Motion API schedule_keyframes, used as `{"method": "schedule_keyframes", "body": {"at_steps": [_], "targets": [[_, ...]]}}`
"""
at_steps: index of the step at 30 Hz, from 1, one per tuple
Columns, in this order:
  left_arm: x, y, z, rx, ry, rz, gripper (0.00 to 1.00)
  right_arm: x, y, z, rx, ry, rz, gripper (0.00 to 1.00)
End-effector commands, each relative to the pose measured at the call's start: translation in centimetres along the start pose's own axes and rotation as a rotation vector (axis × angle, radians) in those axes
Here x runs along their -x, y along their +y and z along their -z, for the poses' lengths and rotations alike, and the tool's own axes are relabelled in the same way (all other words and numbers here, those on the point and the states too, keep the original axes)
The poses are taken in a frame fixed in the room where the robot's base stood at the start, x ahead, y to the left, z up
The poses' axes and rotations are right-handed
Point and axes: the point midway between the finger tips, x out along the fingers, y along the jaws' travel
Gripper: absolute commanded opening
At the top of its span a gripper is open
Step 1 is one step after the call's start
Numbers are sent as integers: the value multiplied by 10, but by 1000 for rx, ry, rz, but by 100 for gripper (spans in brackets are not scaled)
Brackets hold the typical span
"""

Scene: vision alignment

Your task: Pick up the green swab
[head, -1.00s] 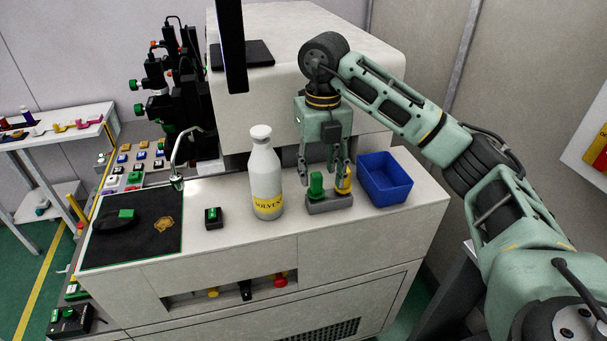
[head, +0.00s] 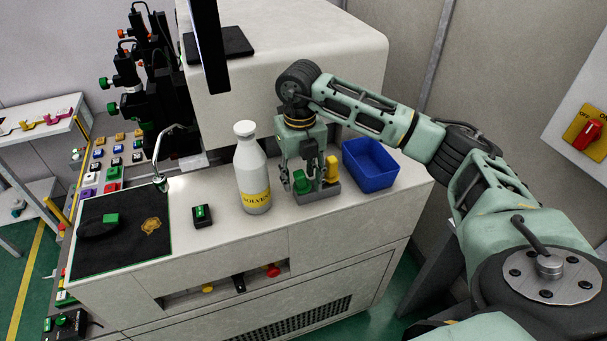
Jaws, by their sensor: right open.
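The green swab (head: 301,184) stands in a small grey holder (head: 318,192) on the white bench top, beside a yellow swab (head: 332,167) in the same holder. My right gripper (head: 302,182) points down with its fingers open, one at each side of the green swab's top as seen from here. I cannot tell whether the fingers touch it. The gripper partly hides the green swab. My left gripper is out of view.
A white solvent bottle (head: 252,175) stands just left of the holder, and a blue bin (head: 369,168) stands just right. A small black box with a green top (head: 202,215) and a black mat (head: 122,240) lie further left. The machine housing (head: 290,60) rises behind.

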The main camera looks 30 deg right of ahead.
Motion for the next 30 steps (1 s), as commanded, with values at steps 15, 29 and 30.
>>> {"method": "schedule_keyframes", "body": {"at_steps": [15,29,30], "targets": [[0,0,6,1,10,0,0,0,0,0,0,-1,0,16],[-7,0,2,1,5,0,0,9,1,-1,-1,-4,-2,13],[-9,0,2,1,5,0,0,14,0,-2,-1,-5,-1,13]]}}
